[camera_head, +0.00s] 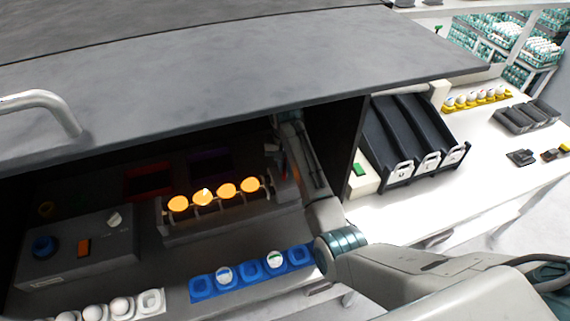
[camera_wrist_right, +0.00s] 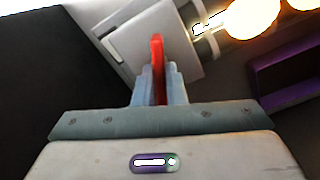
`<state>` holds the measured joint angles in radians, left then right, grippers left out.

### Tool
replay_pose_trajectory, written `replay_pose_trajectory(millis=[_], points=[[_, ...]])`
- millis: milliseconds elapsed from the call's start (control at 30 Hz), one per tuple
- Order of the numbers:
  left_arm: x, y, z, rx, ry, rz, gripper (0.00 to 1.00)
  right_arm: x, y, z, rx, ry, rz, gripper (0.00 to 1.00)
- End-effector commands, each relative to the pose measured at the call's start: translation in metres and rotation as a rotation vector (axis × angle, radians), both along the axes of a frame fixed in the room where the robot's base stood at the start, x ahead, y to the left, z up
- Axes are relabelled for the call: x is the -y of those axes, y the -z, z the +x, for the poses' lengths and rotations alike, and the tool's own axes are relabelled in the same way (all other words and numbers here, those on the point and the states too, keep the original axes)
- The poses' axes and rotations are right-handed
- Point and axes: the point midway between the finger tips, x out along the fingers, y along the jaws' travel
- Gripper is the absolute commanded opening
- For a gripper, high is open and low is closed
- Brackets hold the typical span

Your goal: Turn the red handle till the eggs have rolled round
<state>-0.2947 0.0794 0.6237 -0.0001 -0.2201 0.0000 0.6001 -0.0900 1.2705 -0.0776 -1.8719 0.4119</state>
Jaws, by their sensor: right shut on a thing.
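The red handle (camera_wrist_right: 157,50) stands up between the two fingers of my right gripper (camera_wrist_right: 160,85) in the right wrist view. The gripper is shut on it. In the head view my right arm reaches into the dark cabinet, and its gripper (camera_head: 281,160) is small and dim at the right end of the egg roller (camera_head: 190,236). Several eggs (camera_head: 227,191) glow orange in a row on the roller. One glowing egg (camera_wrist_right: 250,15) shows at the top of the right wrist view. My left gripper is not in view.
A blue egg tray (camera_head: 203,288) and a white egg tray (camera_head: 151,303) lie in front. A grey control box (camera_head: 80,250) with a blue knob stands at left. The cabinet's hood (camera_head: 250,60) hangs above. Black chutes (camera_head: 408,135) stand right of the cabinet.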

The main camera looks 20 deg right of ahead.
Motion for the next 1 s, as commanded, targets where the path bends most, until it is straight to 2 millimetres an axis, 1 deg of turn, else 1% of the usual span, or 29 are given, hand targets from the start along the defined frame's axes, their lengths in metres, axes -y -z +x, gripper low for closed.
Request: replay_pose_trajectory(millis=[267, 500, 1000], points=[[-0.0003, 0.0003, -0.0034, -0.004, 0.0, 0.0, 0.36, 0.0001, -0.0002, 0.0004, 0.001, 0.202, 0.0, 0.0], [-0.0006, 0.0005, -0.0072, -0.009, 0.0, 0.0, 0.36, 0.0001, -0.0002, 0.0004, 0.001, 0.43, 0.0, 0.0], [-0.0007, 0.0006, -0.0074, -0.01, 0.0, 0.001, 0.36, 0.0002, -0.0004, 0.0005, 0.002, 0.904, 0.0, 0.0]])
